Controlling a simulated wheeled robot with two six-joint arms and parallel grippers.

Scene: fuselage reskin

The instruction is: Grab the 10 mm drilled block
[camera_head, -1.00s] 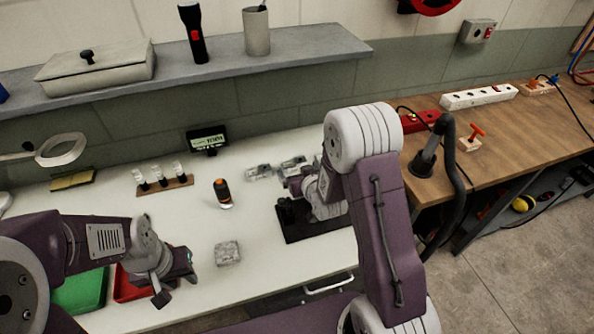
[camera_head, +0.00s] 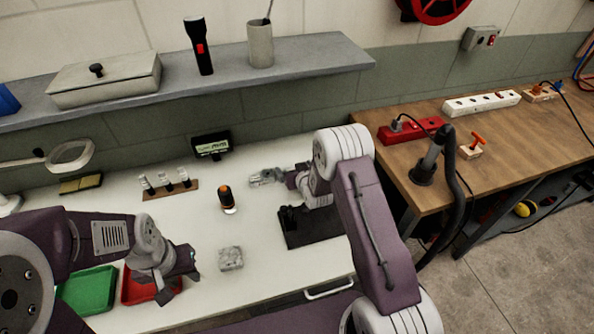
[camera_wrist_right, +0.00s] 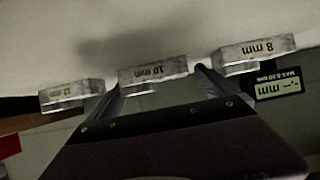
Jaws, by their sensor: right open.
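The 10 mm block (camera_wrist_right: 153,72) is a grey metal block in the middle of a row in the right wrist view, its label upside down. The 12 mm block (camera_wrist_right: 72,95) is left of it and the 8 mm block (camera_wrist_right: 254,54) right. My right gripper (camera_wrist_right: 160,82) is open, its two fingers reaching to either side of the 10 mm block; contact cannot be told. In the head view the blocks (camera_head: 264,176) are partly hidden by my right gripper (camera_head: 287,178). My left gripper (camera_head: 188,268) hangs over the front left of the bench; its jaws are unclear.
A black stand (camera_head: 310,228) is under my right arm. A rough grey block (camera_head: 230,258), an orange-black tool (camera_head: 227,200), a vial rack (camera_head: 170,190) and a small display (camera_head: 211,145) are on the white bench. Green (camera_head: 88,290) and red (camera_head: 140,288) trays lie front left.

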